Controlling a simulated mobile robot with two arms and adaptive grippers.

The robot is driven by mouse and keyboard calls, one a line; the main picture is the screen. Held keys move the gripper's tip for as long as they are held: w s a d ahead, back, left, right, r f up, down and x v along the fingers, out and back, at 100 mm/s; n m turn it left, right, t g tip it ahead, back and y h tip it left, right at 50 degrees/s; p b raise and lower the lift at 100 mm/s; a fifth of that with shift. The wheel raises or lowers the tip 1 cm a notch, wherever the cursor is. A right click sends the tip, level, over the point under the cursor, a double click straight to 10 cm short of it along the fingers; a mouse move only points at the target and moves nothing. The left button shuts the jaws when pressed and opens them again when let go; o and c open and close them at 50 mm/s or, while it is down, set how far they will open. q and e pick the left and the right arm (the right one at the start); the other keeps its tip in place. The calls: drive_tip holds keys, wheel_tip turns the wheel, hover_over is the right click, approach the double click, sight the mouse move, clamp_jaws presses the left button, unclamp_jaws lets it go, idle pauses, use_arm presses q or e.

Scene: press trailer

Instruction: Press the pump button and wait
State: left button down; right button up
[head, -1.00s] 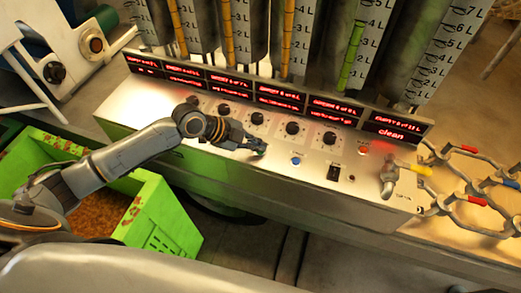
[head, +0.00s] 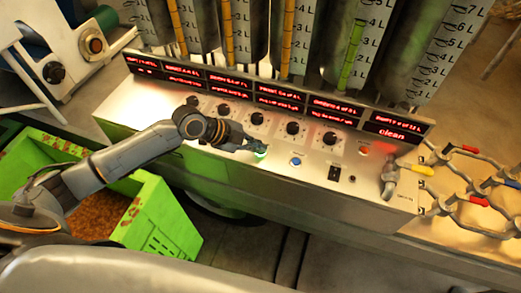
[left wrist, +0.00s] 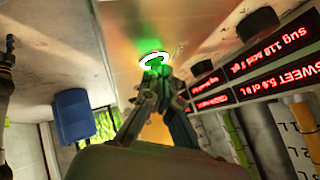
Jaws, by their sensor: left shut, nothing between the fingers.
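A round green button (head: 261,155) glows on the sloped metal panel (head: 225,165) in the head view. In the left wrist view the button (left wrist: 153,61) shows a bright white ring and throws green light on the panel. No label naming the pump is legible. My left gripper (head: 259,149) is shut and empty. Its fingertips are right at the green button and cover part of it; they also meet its edge in the left wrist view (left wrist: 158,72). I cannot tell how far the button is pushed in. My right gripper is not in view.
Several black knobs (head: 292,128), a blue button (head: 295,161) and a black switch (head: 334,173) sit on the panel. Red-lit displays (head: 397,129) and graduated cylinders stand behind. A tap with a yellow handle (head: 417,169) is at right. A green crate (head: 170,225) stands below left.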

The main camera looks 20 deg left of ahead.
use_arm(q)
drive_tip(key=shift+r+p, duration=0.55)
drive_tip(key=shift+r, duration=0.2)
drive_tip(key=shift+r+p, duration=1.9)
drive_tip(key=shift+r, duration=0.65)
wheel_tip(320, 180, up, 10)
drive_tip(key=p, duration=0.7)
drive_tip(key=shift+p, duration=0.35)
